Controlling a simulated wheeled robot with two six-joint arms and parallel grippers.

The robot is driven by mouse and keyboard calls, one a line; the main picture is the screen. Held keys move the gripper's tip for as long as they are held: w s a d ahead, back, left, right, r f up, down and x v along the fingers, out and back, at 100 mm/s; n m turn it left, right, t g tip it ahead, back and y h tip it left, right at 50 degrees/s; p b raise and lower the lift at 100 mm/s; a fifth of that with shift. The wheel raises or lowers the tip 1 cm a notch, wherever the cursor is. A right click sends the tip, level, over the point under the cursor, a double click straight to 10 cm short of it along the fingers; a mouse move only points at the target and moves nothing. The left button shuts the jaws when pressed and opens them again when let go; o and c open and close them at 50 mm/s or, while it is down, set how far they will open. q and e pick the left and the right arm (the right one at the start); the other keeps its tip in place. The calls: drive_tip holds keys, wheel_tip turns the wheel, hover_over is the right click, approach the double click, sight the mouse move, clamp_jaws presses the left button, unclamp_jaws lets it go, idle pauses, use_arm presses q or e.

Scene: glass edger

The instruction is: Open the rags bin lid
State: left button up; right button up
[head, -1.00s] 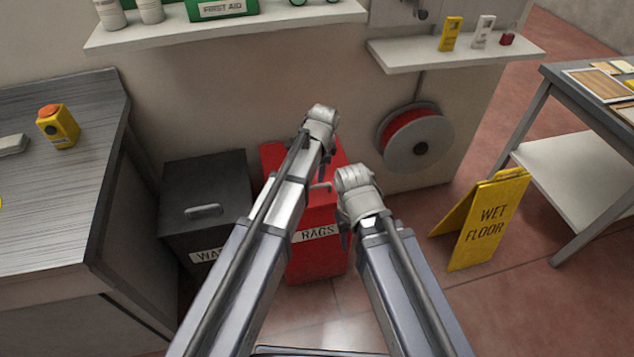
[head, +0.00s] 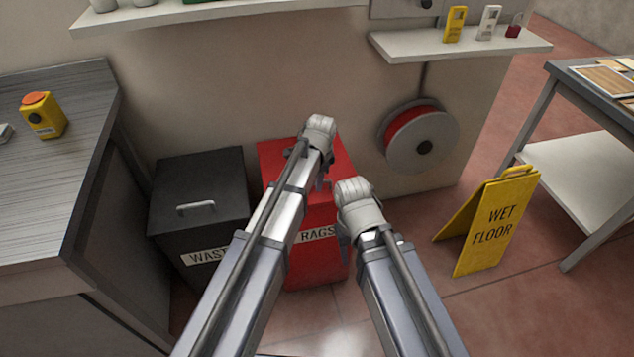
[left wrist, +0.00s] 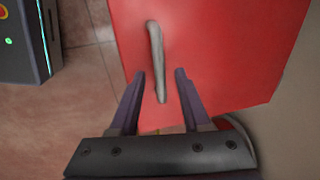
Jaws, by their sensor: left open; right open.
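The red rags bin (head: 330,262) stands on the floor against the wall, with a white label reading RAGS. Its lid (head: 277,152) is down and partly hidden by my left arm. In the left wrist view the red lid (left wrist: 225,45) carries a grey bar handle (left wrist: 156,55). My left gripper (left wrist: 160,72) is open, with its two fingers on either side of the handle's near end, not closed on it. In the head view my left gripper (head: 321,172) is over the lid. My right gripper (head: 346,240) is open, in front of the bin's right side; its fingers are mostly hidden.
A black waste bin (head: 200,210) stands just left of the red bin. A grey counter (head: 50,200) is at the left. A hose reel (head: 420,140) hangs on the wall to the right. A yellow wet floor sign (head: 490,225) stands on the floor at the right, before a table (head: 585,180).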

use_arm(q)
clamp_jaws()
idle(0.3)
drive_tip(key=shift+r, duration=0.1)
idle(1.0)
